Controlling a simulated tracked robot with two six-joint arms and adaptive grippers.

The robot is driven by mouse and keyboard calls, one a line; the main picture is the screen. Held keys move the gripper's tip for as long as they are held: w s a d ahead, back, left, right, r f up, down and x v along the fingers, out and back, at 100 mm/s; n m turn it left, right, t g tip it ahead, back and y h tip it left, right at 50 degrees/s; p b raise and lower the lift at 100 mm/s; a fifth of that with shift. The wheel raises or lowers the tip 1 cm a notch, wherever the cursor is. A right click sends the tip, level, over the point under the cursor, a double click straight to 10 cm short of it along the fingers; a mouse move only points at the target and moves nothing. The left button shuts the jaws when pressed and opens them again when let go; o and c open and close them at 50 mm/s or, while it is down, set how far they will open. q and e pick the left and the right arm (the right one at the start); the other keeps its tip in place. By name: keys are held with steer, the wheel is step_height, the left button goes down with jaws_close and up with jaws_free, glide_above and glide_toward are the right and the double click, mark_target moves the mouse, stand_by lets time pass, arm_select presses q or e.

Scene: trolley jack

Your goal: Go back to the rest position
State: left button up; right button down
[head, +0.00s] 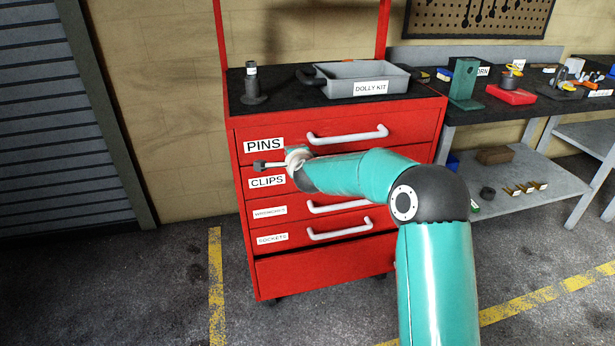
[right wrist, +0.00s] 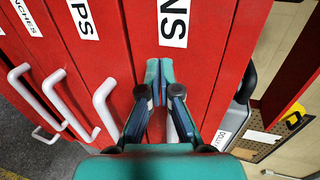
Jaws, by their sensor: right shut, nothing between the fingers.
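My right arm reaches in from the lower right of the head view. Its gripper (head: 262,164) is in front of the red tool cabinet (head: 415,122), beside the PINS and CLIPS labels. In the right wrist view the two fingertips of this gripper (right wrist: 160,70) are together, with nothing between them. They point at the red drawer fronts near the PINS label (right wrist: 173,20); I cannot tell how far from the surface they are. My arm hides the CLIPS drawer handle in the head view. My left gripper is not in view.
A grey DOLLY KIT tray (head: 362,72) and a dark bottle-shaped item (head: 253,88) stand on the cabinet. White handles, such as the PINS drawer handle (head: 350,136), stick out. A workbench (head: 440,112) stands right. Floor is free at left.

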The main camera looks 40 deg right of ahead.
steer(key=v, duration=1.1)
steer(key=s+a+f+n+g+y, duration=0.1)
steer(key=a+f+n+y, duration=0.1)
steer(key=a+f, duration=0.5)
steer(key=a+f+n+g+y, duration=0.1)
steer(key=a+f+n+g, duration=0.1)
steer(key=f, duration=0.9)
steer(key=s+a+f+n+g+y, duration=0.1)
steer(key=a+f+n+y, duration=0.1)
steer(key=a+f, duration=0.5)
steer(key=s+a+f+n+g+y, duration=0.2)
steer(key=s+a+f+n+g, duration=0.15)
steer(key=s+a+f, duration=0.4)
steer(key=s+a+f+n+g+y, duration=0.25)
steer(key=s+a+f+n, duration=0.2)
steer(key=s+f, duration=0.6)
steer(key=s+a+n+g+y, duration=0.1)
steer(key=s+a+n, duration=0.1)
steer(key=s+n, duration=0.2)
steer(key=s+a+n+g, duration=0.1)
steer(key=s+a+n, duration=0.1)
steer(key=s+n, duration=0.15)
step_height(320, 180, up, 18)
steer(key=p, duration=1.8)
steer(key=shift+s+d, duration=0.25)
